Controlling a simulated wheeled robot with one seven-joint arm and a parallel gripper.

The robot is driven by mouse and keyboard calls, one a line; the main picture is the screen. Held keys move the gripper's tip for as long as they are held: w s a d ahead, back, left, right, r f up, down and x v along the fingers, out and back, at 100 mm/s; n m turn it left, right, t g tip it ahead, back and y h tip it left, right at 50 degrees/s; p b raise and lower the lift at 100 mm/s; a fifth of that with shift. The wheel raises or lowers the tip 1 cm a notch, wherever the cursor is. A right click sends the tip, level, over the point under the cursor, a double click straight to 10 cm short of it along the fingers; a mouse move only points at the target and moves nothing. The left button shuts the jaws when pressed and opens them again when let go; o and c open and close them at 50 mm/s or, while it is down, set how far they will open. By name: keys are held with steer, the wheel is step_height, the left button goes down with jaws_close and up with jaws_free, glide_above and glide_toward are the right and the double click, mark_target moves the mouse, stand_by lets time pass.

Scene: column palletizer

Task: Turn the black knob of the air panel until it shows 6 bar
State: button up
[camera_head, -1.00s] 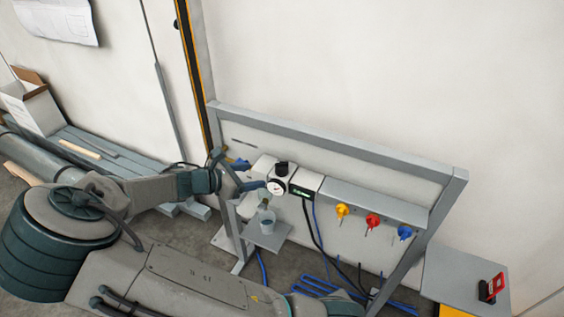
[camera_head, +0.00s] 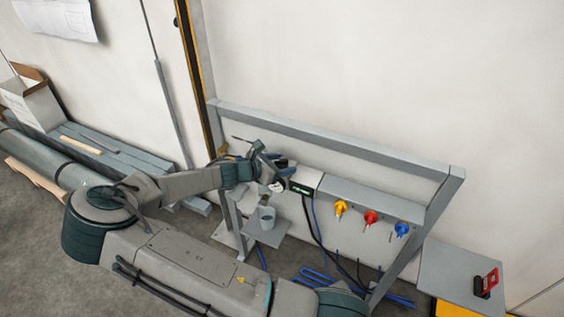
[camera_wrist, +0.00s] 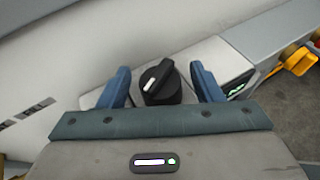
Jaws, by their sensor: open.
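The black knob (camera_wrist: 162,84) stands on top of the grey air unit (camera_wrist: 208,60) of the panel. It is round with a raised grip bar and a white mark, seen from above in the wrist view. My gripper (camera_wrist: 162,80) is open, with one blue finger on each side of the knob and a gap showing at both sides. In the head view my gripper (camera_head: 277,168) covers much of the knob. The round white gauge (camera_head: 277,187) is partly hidden by my gripper, and its reading cannot be made out. A lit green display (camera_head: 301,189) sits right of it.
Yellow (camera_head: 340,208), red (camera_head: 370,217) and blue (camera_head: 401,230) valves hang along the panel's right part. A cup (camera_head: 267,217) stands on a small shelf below the unit. A grey frame rail (camera_head: 330,137) runs above. A side table (camera_head: 455,272) is at right.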

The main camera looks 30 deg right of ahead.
steer(key=shift+d+f, duration=0.1)
steer(key=shift+d, duration=0.15)
steer(key=c, duration=1)
steer(key=shift+f+n+t+b, duration=0.1)
steer(key=shift+n+t+b, duration=0.2)
steer(key=shift+b, duration=0.1)
